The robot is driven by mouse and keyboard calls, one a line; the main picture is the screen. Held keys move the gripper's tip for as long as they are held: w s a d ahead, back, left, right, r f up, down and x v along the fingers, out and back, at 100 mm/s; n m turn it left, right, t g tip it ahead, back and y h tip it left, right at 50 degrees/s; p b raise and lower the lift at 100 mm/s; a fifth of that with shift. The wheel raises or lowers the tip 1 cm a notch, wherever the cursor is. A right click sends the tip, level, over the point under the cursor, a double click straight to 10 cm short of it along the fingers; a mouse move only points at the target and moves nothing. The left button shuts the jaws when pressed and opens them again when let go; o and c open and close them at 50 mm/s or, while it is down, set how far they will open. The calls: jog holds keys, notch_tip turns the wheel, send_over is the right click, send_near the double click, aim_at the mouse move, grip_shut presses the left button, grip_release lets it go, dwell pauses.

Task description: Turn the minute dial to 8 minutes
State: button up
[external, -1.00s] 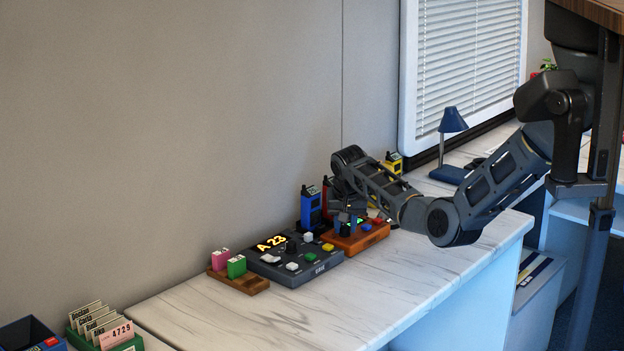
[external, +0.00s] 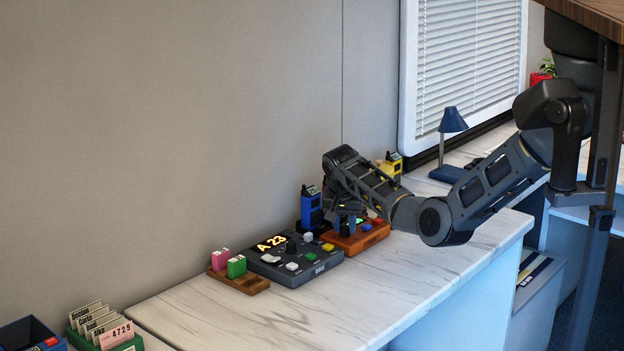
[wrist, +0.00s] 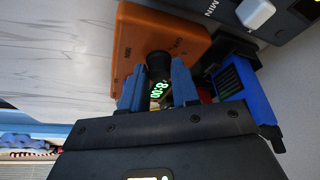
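The orange timer box (wrist: 130,50) lies under my gripper in the wrist view, and also shows right of the grey console in the external view (external: 372,236). Its black dial (wrist: 158,64) sits between my two blue fingertips. In the external view my gripper (external: 347,222) is over the left part of the timer box. The dial's pointer is not readable.
A grey console (external: 300,262) with buttons and an "A 23" display stands just left of the timer. A blue radio (external: 311,207) stands close behind, by the wall; a yellow one (external: 393,163) is farther right. The front of the marble-look counter (external: 420,275) is clear.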

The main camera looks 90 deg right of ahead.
jog(key=o, duration=0.4)
jog(key=v, duration=0.7)
jog(key=shift+a+r, duration=0.15)
jog(key=shift+r, duration=0.2)
dwell(0.3)
